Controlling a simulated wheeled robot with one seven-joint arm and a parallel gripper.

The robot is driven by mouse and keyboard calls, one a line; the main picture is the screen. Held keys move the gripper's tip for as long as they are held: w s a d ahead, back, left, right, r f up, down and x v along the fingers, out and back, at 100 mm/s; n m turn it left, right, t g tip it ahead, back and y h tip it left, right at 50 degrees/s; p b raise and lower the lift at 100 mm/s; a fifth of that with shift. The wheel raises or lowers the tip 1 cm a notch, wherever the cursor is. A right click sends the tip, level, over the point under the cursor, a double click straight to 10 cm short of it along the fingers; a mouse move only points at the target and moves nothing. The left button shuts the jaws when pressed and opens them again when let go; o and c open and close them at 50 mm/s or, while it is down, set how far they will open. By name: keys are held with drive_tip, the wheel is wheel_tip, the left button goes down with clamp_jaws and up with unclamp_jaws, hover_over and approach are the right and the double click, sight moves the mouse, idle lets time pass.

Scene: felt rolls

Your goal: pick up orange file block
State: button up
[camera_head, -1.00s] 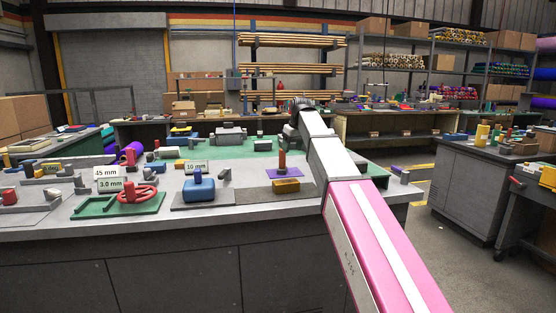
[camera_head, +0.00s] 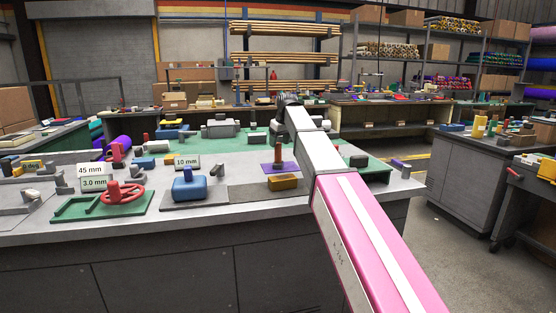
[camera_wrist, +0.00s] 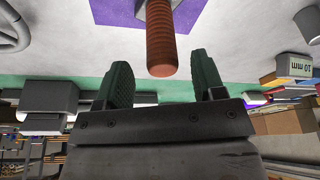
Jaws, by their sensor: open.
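A yellow-orange block (camera_head: 284,182) lies on the bench beside the front edge of a purple mat (camera_head: 292,168) in the head view. A rust-orange upright cylinder (camera_head: 278,158) stands on that mat; which of the two is the file block I cannot tell for sure. The wrist view is upside down and shows the ribbed cylinder (camera_wrist: 160,40) on the purple mat (camera_wrist: 118,12). The cylinder's free end lies ahead of the gap. In the head view my arm hides the gripper.
A blue block-like part (camera_head: 189,186) and a green fixture with a red handwheel (camera_head: 122,193) stand to the left. A 10 mm sign (camera_head: 187,162) is behind them. A grey mat (camera_head: 245,192) lies left of the yellow-orange block. Bare bench top runs along the front.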

sight(277, 149)
drive_tip(key=x, duration=0.4)
drive_tip(key=shift+a+f, duration=0.1)
drive_tip(key=shift+f, duration=0.2)
drive_tip(key=c, duration=1.1)
drive_tip(key=shift+r, duration=0.15)
drive_tip(key=shift+r, duration=0.5)
drive_tip(key=s+a+r, duration=0.2)
drive_tip(key=a+r, duration=0.1)
drive_tip(key=s+a+r, duration=0.2)
drive_tip(key=a+r, duration=0.1)
drive_tip(key=s+a+r, duration=0.1)
drive_tip(key=a+r, duration=0.3)
drive_tip(key=shift+s+a, duration=0.1)
drive_tip(key=shift+s, duration=0.3)
drive_tip(key=shift+f, duration=0.1)
